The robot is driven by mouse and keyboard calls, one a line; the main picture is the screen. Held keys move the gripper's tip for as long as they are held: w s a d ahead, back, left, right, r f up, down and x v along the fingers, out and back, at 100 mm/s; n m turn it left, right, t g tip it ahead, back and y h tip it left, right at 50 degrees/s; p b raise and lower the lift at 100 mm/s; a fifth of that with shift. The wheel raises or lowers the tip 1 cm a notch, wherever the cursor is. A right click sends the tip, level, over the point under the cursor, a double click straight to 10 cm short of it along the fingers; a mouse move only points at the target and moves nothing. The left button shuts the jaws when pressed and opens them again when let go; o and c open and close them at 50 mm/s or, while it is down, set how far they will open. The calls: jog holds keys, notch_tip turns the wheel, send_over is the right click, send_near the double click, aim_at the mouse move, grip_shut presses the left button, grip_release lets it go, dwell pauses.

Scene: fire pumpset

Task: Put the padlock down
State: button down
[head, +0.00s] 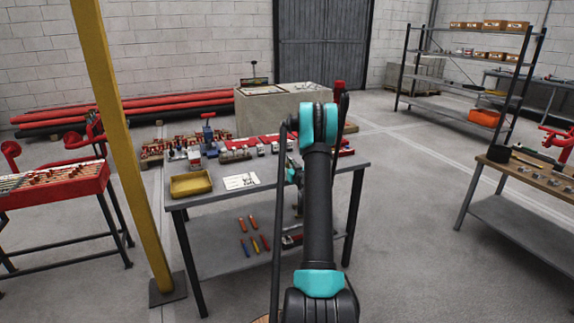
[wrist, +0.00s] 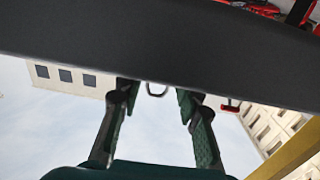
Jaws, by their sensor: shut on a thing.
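In the wrist view my gripper (wrist: 157,92) has its two dark fingers apart, with a thin metal loop, seemingly the shackle of the padlock (wrist: 157,92), showing between the fingertips. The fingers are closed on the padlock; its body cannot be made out. A broad dark grey band, perhaps the edge of a table, crosses the wrist view just beyond the fingertips. I cannot tell whether the padlock touches it. In the head view my arm reaches over the right part of the grey workbench (head: 215,194) and hides the padlock and most of the gripper.
The workbench holds a yellow tray (head: 191,185), a white sheet (head: 241,181) and rows of red and grey parts. Several coloured tools lie on its lower shelf (head: 220,258). A yellow post (head: 122,150) stands at the left. Another bench (head: 537,172) is at the right, with open floor between.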

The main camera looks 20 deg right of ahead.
jog(key=shift+f, duration=0.15)
jog(key=c, duration=1.1)
grip_release()
jog(key=shift+o, duration=0.2)
